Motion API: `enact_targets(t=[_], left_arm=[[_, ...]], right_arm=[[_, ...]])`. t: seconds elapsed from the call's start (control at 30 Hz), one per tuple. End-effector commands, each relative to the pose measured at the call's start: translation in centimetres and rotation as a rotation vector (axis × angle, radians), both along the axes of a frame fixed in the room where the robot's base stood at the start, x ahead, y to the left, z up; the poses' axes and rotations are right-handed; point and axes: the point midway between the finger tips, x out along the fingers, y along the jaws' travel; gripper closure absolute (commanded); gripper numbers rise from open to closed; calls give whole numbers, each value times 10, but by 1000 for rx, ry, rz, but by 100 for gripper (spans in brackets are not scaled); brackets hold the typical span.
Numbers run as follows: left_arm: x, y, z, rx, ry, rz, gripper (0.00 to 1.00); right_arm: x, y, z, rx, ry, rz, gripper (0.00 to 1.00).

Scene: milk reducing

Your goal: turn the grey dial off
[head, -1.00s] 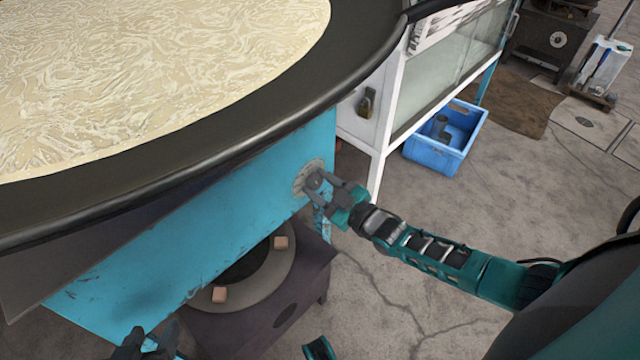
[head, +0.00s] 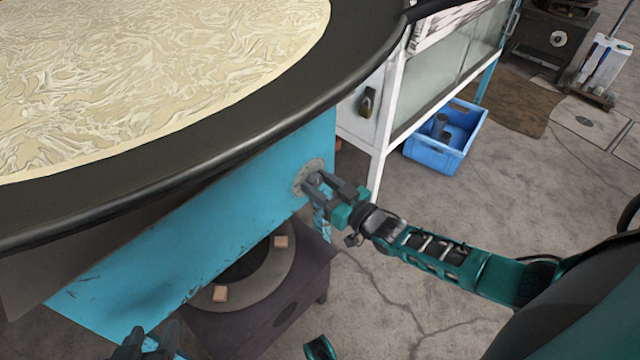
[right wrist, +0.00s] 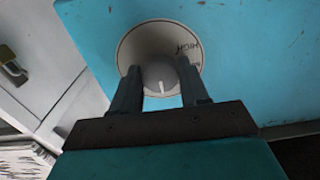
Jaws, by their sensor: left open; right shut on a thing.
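The grey dial (right wrist: 160,80) sits on a round pale plate (right wrist: 140,42) with the word HIGH on it, fixed to the blue panel (head: 210,235) under the big pan. My right gripper (right wrist: 160,90) is shut on the dial, one finger on each side. A white mark on the dial points toward the gripper's base in the right wrist view. In the head view the right gripper (head: 316,185) hides most of the dial. My left gripper (head: 145,345) is at the bottom left edge, partly cut off, open and away from the dial.
A wide black-rimmed pan (head: 290,125) of pale, streaked liquid overhangs the panel. A dark stove base (head: 285,310) stands below. A white cabinet (head: 375,150) and a blue crate (head: 435,157) stand at the right. The concrete floor is clear in front of them.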

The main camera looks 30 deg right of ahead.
Motion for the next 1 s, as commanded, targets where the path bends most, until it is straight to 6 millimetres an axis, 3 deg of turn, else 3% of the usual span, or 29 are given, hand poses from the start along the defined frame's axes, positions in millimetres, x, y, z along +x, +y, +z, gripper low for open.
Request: enact_targets(t=[0.23,0.27,0.5,0.8,1.0], left_arm=[[0,0,0,0,1,0,48],[0,0,0,0,1,0,48],[0,0,0,0,1,-1,48],[-1,0,1,0,1,-1,48],[0,0,11,1,-4,1,48]], right_arm=[[0,0,0,3,2,0,86],[0,0,0,2,2,-1,53],[0,0,0,1,1,0,30],[-3,-1,0,-1,2,0,30],[-30,-11,1,-2,5,0,30]])
